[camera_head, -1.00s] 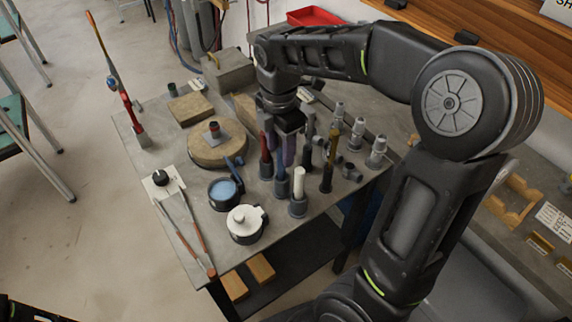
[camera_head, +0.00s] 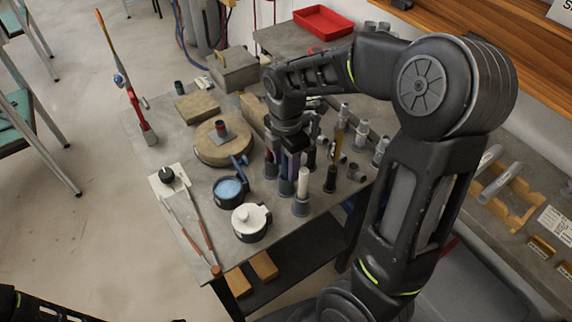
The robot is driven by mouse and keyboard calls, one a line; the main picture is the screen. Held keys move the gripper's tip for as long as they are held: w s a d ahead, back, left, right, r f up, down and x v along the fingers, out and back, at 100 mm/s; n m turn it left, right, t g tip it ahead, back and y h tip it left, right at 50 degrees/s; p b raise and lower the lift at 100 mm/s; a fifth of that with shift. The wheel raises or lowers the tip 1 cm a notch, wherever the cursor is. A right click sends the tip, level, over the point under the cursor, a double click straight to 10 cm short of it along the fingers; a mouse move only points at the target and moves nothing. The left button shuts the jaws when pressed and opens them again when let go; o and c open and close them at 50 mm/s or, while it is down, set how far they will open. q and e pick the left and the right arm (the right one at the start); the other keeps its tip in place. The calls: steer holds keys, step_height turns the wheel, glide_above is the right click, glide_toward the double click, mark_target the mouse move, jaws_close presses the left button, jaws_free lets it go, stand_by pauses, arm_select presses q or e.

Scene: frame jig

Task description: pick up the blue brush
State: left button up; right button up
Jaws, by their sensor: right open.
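The blue brush (camera_head: 284,167) stands upright in a small dark holder at the middle of the workbench, with its upper part hidden by my right gripper. My right gripper (camera_head: 293,152) points down among the upright tools, right at the top of the blue brush. Its jaws are open, but whether the brush is between the fingers or just beside them I cannot tell. My left gripper is out of view; only a dark piece of my left arm shows at the bottom left corner.
A white-topped stick (camera_head: 302,183) stands close in front, a red-handled tool (camera_head: 270,158) to the left and a yellow-handled tool (camera_head: 336,150) to the right. A blue-filled cup (camera_head: 229,189) and a white-lidded pot (camera_head: 250,221) stand nearer the front.

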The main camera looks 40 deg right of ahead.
steer(key=shift+f, duration=0.95)
jaws_close()
